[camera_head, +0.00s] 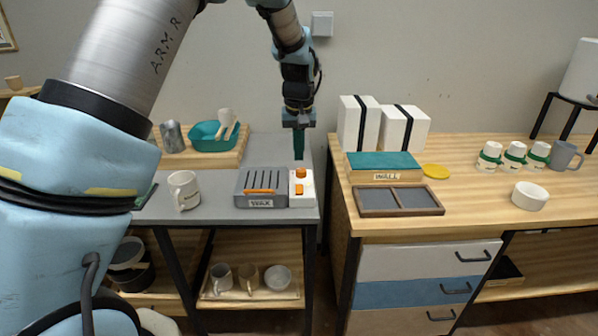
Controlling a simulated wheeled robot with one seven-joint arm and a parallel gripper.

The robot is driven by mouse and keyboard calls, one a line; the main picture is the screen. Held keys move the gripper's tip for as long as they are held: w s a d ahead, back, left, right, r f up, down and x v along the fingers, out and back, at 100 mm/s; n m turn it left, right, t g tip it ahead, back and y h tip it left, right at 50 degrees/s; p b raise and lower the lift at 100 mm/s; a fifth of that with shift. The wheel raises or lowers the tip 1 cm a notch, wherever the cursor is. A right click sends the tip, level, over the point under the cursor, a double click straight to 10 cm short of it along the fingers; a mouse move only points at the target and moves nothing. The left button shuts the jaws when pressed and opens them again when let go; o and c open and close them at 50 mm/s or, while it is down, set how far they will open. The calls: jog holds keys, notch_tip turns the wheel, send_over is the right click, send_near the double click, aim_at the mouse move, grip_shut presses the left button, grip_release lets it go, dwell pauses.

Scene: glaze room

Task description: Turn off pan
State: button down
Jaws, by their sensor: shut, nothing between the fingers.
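A grey pan unit (261,188) labelled "WAX" sits on the grey left table, with slots on its top. Its white control panel (308,195) is on its right side. The panel bears an orange knob (300,173) at the back and an orange switch (299,189) nearer the front. The switch's position is too small to tell. My gripper (298,157) points down with its dark green fingers shut and empty. Its tips appear just above and behind the orange knob. I cannot tell whether they touch it.
A white mug (184,190) stands left of the pan. A teal basin (213,136) and a metal pitcher (172,136) stand behind it. A gap separates the left table from the wooden counter (480,200), which holds white boxes (358,124) and a divided tray (397,199).

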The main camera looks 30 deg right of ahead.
jog(key=shift+s+a+r, duration=0.1)
jog(key=shift+s+r, duration=0.05)
jog(key=shift+r, duration=1.3)
